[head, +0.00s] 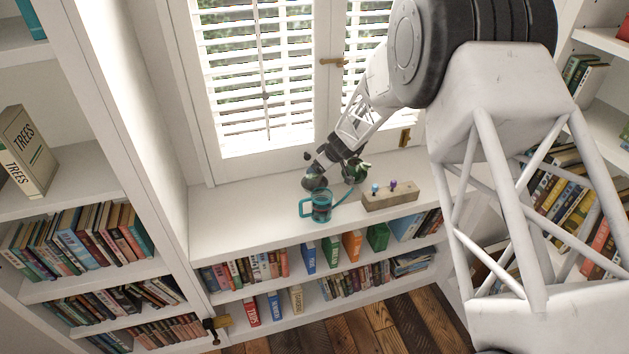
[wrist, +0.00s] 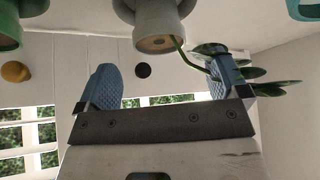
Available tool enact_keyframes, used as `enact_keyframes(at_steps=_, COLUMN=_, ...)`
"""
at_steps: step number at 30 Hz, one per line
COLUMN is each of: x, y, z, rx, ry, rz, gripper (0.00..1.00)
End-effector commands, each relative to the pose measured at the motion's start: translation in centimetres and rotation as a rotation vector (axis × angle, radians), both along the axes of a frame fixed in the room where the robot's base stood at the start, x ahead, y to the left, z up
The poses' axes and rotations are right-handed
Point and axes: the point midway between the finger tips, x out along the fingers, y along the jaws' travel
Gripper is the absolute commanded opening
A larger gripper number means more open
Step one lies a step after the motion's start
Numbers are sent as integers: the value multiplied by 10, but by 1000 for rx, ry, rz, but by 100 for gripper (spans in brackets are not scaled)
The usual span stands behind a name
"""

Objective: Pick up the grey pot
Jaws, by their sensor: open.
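The grey pot (wrist: 158,18) shows at the top centre of the wrist view, which looks upside down. Its brown-filled mouth faces the camera, and a green stem with round dark leaves (wrist: 262,78) leans out to the right. My gripper (wrist: 163,72) is open, with its two blue fingers apart and nothing between them. The pot appears beyond the fingertips, apart from them. In the head view my gripper (head: 338,152) is low over the white window shelf. A dark pot-like shape (head: 315,181) just left of it seems to be the grey pot, but it is small and partly unclear.
A green pot (wrist: 8,30) is on the other side. A wooden block with pegs (head: 390,199) lies to the right. Window blinds (head: 260,80) stand behind. The shelf's left part is clear.

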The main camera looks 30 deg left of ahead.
Motion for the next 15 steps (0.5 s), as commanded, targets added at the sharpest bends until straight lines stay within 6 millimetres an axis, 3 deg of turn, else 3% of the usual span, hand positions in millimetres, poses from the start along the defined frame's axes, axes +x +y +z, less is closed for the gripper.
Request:
enact_keyframes(at_steps=8, x=0, y=2, z=-4, rx=-1, ry=1, rz=1, gripper=93)
enact_keyframes(at_steps=15, x=2, y=10, z=-19, rx=-1, ry=2, rz=0, gripper=93)
